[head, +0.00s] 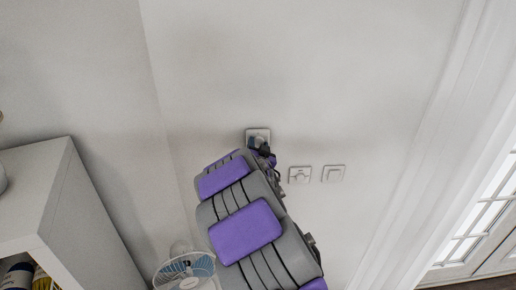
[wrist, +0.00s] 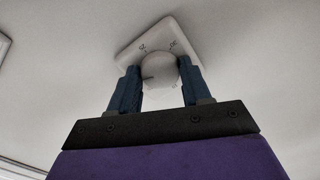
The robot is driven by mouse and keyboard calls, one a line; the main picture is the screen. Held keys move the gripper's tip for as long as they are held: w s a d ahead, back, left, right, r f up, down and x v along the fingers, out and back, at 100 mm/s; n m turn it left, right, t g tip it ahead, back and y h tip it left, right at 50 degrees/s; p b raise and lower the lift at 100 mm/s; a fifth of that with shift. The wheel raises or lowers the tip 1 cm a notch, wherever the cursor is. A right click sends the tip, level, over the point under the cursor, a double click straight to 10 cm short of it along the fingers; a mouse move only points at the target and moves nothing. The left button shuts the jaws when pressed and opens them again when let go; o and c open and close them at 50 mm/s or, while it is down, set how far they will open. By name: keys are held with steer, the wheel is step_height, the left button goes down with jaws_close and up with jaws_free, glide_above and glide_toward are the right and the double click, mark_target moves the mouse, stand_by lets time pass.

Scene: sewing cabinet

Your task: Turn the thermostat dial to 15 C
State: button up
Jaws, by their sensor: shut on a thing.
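The thermostat is a white square plate (wrist: 133,48) on the wall with a round, pale dial (wrist: 159,70) at its middle. In the wrist view my gripper (wrist: 158,80) has its two blue fingers on either side of the dial, shut on it. In the head view the thermostat plate (head: 258,133) is partly hidden behind the end of my arm.
A socket-like wall plate (head: 299,174) and a switch plate (head: 334,173) sit right of the thermostat and lower. A white cabinet (head: 60,200) stands at the left. A small fan (head: 184,269) is at the bottom. A door frame is at the right.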

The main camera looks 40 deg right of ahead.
steer(key=n+b, duration=0.1)
steer(key=n, duration=0.1)
steer(key=n+b, duration=0.1)
steer(key=n, duration=0.1)
steer(key=n+b, duration=0.1)
steer(key=b, duration=0.1)
steer(key=shift+f+n, duration=0.3)
steer(key=shift+n, duration=0.1)
steer(key=n+b, duration=0.2)
steer(key=n, duration=0.3)
steer(key=shift+s+b, duration=0.1)
steer(key=shift+b, duration=0.2)
steer(key=o, duration=1.1)
steer(key=shift+r, duration=0.2)
steer(key=shift+a, duration=0.1)
